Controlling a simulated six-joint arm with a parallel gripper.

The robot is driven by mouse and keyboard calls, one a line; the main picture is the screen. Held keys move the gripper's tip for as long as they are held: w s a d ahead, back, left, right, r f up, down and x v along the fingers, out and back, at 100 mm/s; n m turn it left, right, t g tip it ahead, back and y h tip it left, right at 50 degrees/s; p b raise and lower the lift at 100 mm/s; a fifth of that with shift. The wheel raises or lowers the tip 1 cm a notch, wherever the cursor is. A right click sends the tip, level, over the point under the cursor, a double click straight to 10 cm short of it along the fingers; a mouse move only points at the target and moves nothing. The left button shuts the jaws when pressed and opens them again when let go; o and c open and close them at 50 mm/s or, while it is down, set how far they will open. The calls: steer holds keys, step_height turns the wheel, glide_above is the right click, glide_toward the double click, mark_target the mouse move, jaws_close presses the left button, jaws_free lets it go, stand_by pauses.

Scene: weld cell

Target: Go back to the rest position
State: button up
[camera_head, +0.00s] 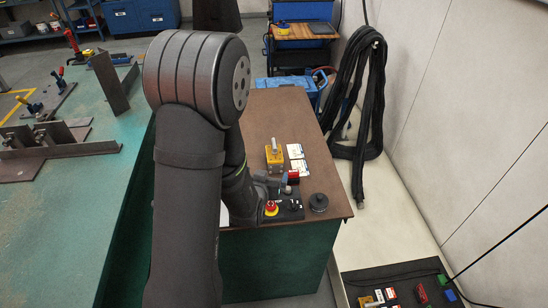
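My dark arm rises from the bottom of the view to a large rounded joint, then folds down behind itself toward a black control box (290,210) on the brown-topped cabinet. The far end of the arm is beside the left side of this box. My gripper is mostly hidden there; its fingers cannot be told apart from the small dark and grey parts around the box. Whether it holds anything cannot be seen. A red button on a yellow base (271,208) is on the box.
The brown cabinet top (280,110) bears a yellow switch block (274,155), white cards (297,158) and a black knob (318,202). A green table (70,230) with metal plates and clamps is left. A black hose bundle (355,100) hangs right. A dark panel (400,285) is lower right.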

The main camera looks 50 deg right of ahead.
stand_by(0.5)
steer(key=v, duration=1)
steer(key=shift+d, duration=0.1)
steer(key=shift+x, duration=2.15)
steer(key=shift+w, duration=0.1)
